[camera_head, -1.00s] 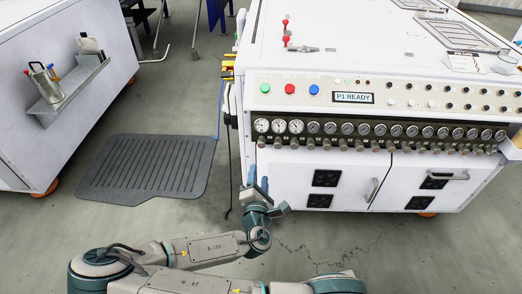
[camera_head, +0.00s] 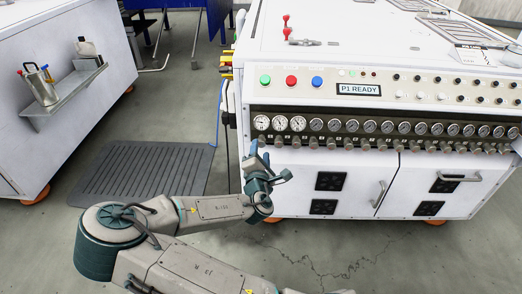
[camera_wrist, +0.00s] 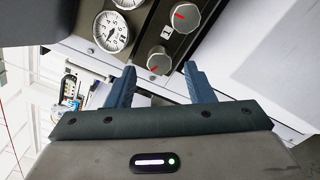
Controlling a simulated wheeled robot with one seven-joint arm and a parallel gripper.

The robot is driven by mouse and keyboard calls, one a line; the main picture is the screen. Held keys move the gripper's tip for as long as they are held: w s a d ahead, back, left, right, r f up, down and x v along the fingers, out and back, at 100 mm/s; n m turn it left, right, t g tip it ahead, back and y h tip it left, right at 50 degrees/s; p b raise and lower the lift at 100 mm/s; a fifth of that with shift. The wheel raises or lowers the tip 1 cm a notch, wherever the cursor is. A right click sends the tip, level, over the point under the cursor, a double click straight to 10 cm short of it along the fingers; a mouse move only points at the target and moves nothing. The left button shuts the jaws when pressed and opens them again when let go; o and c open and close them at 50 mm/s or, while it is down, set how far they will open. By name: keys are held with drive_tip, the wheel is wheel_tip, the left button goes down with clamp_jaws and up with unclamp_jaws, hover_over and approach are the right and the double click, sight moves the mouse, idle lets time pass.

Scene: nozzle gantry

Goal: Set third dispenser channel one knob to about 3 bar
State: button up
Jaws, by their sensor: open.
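A row of round pressure gauges (camera_head: 298,124) runs along the front of the white machine, with small knobs (camera_head: 313,144) below them. My gripper (camera_head: 257,153) is open and empty at the left end of this row. In the wrist view my gripper (camera_wrist: 160,78) has a grey knob with a red mark (camera_wrist: 159,60) just beyond the gap between its fingertips, apparently untouched. A second red-marked knob (camera_wrist: 185,18) and a white-faced gauge (camera_wrist: 111,32) lie farther up. I cannot read the gauge needle surely, nor tell which dispenser these belong to.
The machine's panel holds coloured buttons (camera_head: 291,81) and a "P1 READY" display (camera_head: 359,90). Cabinet doors with a handle (camera_head: 380,194) are below. A grey mat (camera_head: 140,174) lies on the floor at left, beside another white cabinet (camera_head: 60,130) with a shelf.

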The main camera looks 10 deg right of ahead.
sight(261, 145)
drive_tip(key=shift+b+x, duration=0.3)
drive_tip(key=shift+x, duration=1.4)
drive_tip(key=c, duration=1)
drive_tip(key=shift+m, duration=0.3)
